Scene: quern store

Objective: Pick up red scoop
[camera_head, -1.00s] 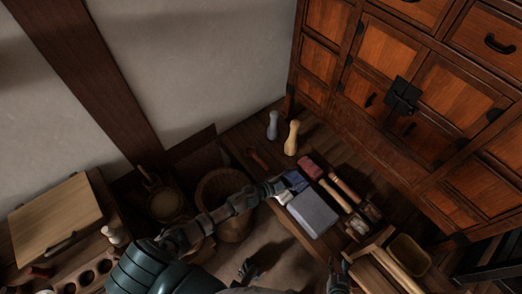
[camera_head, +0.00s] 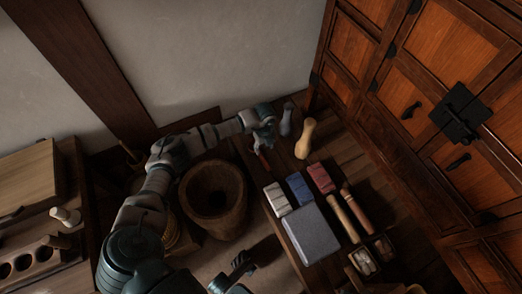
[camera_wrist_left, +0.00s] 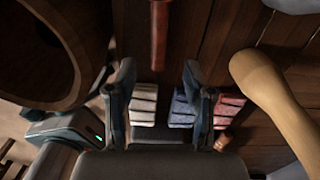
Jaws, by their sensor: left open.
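The red scoop (camera_head: 262,160) lies on the dark wooden bench near the wall, partly covered by my left gripper in the head view. In the left wrist view, its red-brown handle (camera_wrist_left: 159,32) runs down from the top edge, its near end between the two fingertips in the picture; the rest is cut off. My left gripper (camera_head: 266,144) is open and empty, over or beside the scoop; contact is not clear. Its spread fingers also show in the wrist view (camera_wrist_left: 158,76). What looks like my right gripper (camera_head: 241,264) is at the bottom, small and dark; its jaws are unclear.
A grey pestle-like piece (camera_head: 287,119) and a pale wooden one (camera_head: 305,139) stand close beyond the left gripper. White (camera_head: 277,199), blue (camera_head: 299,188) and red (camera_head: 321,178) blocks lie nearer, by a grey slab (camera_head: 314,234). A round wooden tub (camera_head: 213,200) stands left.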

